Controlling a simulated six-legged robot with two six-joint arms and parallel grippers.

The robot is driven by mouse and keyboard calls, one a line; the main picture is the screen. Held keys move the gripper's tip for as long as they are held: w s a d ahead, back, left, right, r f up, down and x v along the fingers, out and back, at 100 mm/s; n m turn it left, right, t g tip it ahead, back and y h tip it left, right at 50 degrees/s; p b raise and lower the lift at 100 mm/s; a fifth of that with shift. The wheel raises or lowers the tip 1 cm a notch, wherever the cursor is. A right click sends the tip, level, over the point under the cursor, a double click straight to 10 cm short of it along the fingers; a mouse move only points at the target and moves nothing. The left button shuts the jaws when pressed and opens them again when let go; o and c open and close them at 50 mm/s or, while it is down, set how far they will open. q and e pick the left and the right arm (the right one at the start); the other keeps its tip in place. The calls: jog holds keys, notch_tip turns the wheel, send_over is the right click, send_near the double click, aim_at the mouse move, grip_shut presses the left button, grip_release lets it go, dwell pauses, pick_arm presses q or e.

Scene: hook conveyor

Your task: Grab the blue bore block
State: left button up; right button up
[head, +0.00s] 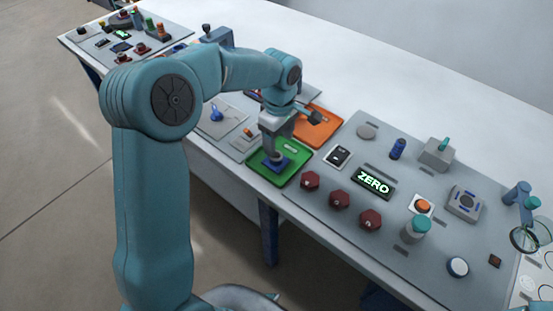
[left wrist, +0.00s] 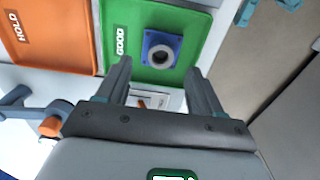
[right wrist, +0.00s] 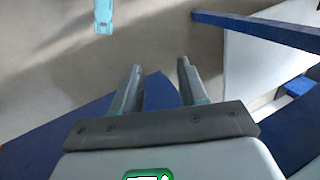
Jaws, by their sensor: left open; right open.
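The blue bore block (left wrist: 161,50) is a square blue block with a pale round ring and a dark bore, in the left wrist view. It sits on the green tray (left wrist: 187,21) marked GOOD. In the head view the block (head: 272,164) shows on the green tray (head: 297,169), partly hidden by my left gripper (head: 273,156) just above it. In the left wrist view my left gripper (left wrist: 158,78) is open, with nothing between its fingers, and the block lies beyond the fingertips. My right gripper (right wrist: 160,68) is open and empty, away from the block.
An orange tray (head: 321,131) marked HOLD adjoins the green tray. To the right is a grey panel (head: 338,217) with dark red knobs, a ZERO display (head: 373,183) and buttons. Below my right gripper are floor and a blue beam (right wrist: 262,30).

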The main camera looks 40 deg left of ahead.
aim_at(277, 154)
pick_arm(q)
jog(key=shift+f, duration=0.8)
jog(key=f, duration=0.4)
jog(key=shift+s+a+f+p, duration=0.2)
jog(key=shift+a+f+p, duration=0.1)
jog(key=shift+p, duration=0.05)
jog(key=shift+w+d+f, duration=0.1)
jog(key=shift+f, duration=0.15)
jog(key=c, duration=0.9)
jog(key=shift+o, duration=0.2)
jog(key=shift+r, duration=0.1)
